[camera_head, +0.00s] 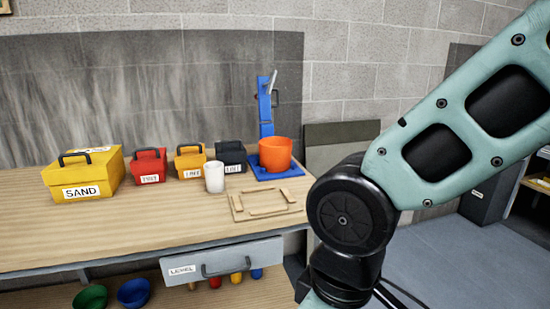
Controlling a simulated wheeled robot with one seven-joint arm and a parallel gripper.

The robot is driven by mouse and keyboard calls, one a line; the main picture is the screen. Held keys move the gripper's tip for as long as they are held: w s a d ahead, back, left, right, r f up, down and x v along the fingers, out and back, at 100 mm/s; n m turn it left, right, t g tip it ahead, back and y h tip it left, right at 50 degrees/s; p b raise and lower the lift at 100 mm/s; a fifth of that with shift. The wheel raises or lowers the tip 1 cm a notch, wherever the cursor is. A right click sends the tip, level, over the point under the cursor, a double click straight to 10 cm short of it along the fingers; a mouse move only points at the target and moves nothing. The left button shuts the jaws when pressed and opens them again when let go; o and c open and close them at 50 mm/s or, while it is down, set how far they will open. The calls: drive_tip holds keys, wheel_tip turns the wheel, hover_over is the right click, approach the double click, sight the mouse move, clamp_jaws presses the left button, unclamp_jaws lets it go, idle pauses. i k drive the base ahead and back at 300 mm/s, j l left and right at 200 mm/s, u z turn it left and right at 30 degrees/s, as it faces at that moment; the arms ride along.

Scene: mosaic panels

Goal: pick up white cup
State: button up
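The white cup (215,177) stands upright on the wooden workbench (120,225), in front of the gap between a small orange box and a black box. My arm fills the right side of the head view, with its elbow joint to the right of the bench. My gripper is outside the view, so its state and any contact are hidden. Nothing of my arm touches the cup in this view.
A yellow SAND box (85,178), red box (149,167), orange box (190,163) and black box (231,156) stand behind or left. Right are an orange pot (275,154) on a blue stand and a wooden frame (268,202). The bench front is clear above a drawer (222,264).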

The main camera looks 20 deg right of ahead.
sight(214, 171)
drive_tip(key=i+j+u, duration=0.45)
drive_tip(key=i+j, duration=0.95)
drive_tip(key=i, duration=0.15)
